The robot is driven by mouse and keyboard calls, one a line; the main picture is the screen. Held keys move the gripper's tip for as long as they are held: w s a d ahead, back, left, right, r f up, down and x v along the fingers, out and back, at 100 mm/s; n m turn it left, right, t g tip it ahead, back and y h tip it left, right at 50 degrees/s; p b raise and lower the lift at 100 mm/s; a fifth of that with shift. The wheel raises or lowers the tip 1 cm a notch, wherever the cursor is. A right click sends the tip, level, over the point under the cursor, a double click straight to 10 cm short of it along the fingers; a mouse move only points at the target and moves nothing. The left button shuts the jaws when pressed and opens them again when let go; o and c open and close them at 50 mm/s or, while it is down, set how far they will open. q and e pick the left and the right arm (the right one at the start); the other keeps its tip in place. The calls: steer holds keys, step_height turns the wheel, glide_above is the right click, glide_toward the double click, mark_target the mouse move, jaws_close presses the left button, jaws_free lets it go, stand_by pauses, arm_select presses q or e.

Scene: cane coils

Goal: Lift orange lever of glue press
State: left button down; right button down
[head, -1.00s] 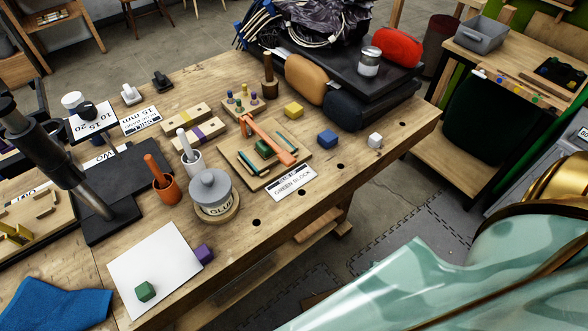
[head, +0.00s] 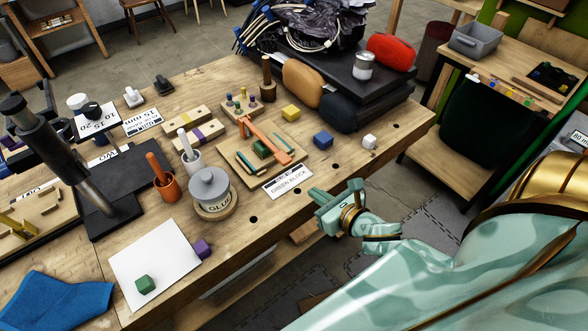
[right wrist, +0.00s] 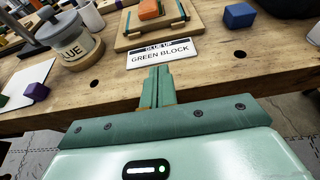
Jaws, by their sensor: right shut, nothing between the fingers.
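The glue press is a wooden board (head: 234,165) with an orange lever (head: 266,139) lying slanted across it and a green block (head: 261,149) under the lever. In the right wrist view the orange lever's end (right wrist: 150,9) shows at the top, cut off by the frame. My right gripper (head: 322,212) is at the table's front edge, short of the press and its label. It also shows in the right wrist view (right wrist: 157,73), its fingers together and empty, pointing at the "GREEN BLOCK" card (right wrist: 159,52). My left gripper is not in view.
A grey glue pot (head: 211,190) and an orange cup (head: 166,186) stand left of the press. The table front by the card is clear.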

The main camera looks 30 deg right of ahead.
steer(key=b+x, duration=0.1)
steer(key=x, duration=0.9)
steer(key=shift+w+f+b, duration=0.15)
steer(key=shift+w+b, duration=0.05)
steer(key=shift+b, duration=0.1)
step_height(320, 180, up, 3)
steer(key=shift+s+r+p, duration=0.1)
steer(key=shift+s+p, duration=0.05)
steer(key=shift+p, duration=0.65)
steer(key=shift+s+r, duration=0.1)
steer(key=shift+r, duration=0.45)
